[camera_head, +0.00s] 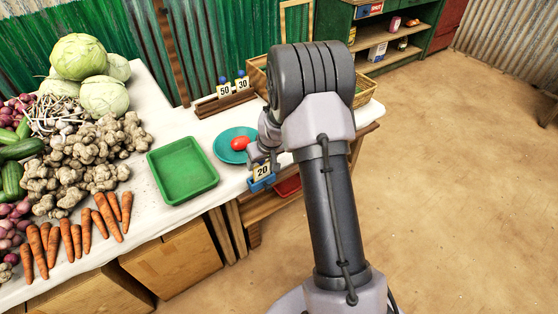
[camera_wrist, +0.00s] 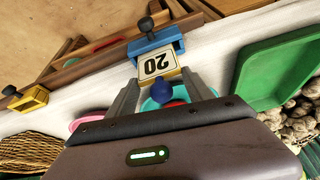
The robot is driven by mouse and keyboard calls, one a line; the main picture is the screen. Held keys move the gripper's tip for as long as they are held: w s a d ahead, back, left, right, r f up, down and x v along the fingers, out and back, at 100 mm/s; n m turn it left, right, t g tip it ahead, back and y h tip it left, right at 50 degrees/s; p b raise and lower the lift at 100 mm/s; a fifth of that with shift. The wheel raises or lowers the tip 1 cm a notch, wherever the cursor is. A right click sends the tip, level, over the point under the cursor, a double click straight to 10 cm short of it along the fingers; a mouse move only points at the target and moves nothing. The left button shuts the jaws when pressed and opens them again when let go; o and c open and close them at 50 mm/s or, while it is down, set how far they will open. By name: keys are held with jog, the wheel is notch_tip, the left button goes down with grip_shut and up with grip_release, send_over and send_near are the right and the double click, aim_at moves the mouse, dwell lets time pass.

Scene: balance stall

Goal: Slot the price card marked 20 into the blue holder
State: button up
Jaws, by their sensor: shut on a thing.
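The price card marked 20 (camera_head: 262,170) is upright at the table's front edge, at the blue holder (camera_head: 262,184). In the wrist view the card (camera_wrist: 158,67) shows its number upside down, with a dark blue knob (camera_wrist: 162,92) on its top. My gripper (camera_head: 262,153) is shut on the card by this knob, between the two grey fingers (camera_wrist: 162,95) in the wrist view. The blue holder (camera_wrist: 155,45) is clamped to the table edge. The card's lower edge meets the holder; I cannot tell how deep it sits in the slot.
A teal plate (camera_head: 226,154) with a red tomato (camera_head: 240,143) lies just behind my gripper. A green tray (camera_head: 183,170) is to the left. Cards 50 (camera_head: 224,91) and 30 (camera_head: 242,84) stand in a wooden rack behind. A yellow holder (camera_wrist: 30,100) is further along the edge.

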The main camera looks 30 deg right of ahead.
jog(key=shift+a, duration=0.2)
jog(key=o, duration=1.7)
jog(key=shift+o, duration=0.2)
jog(key=shift+r+p, duration=2.4)
jog(key=shift+r, duration=1.15)
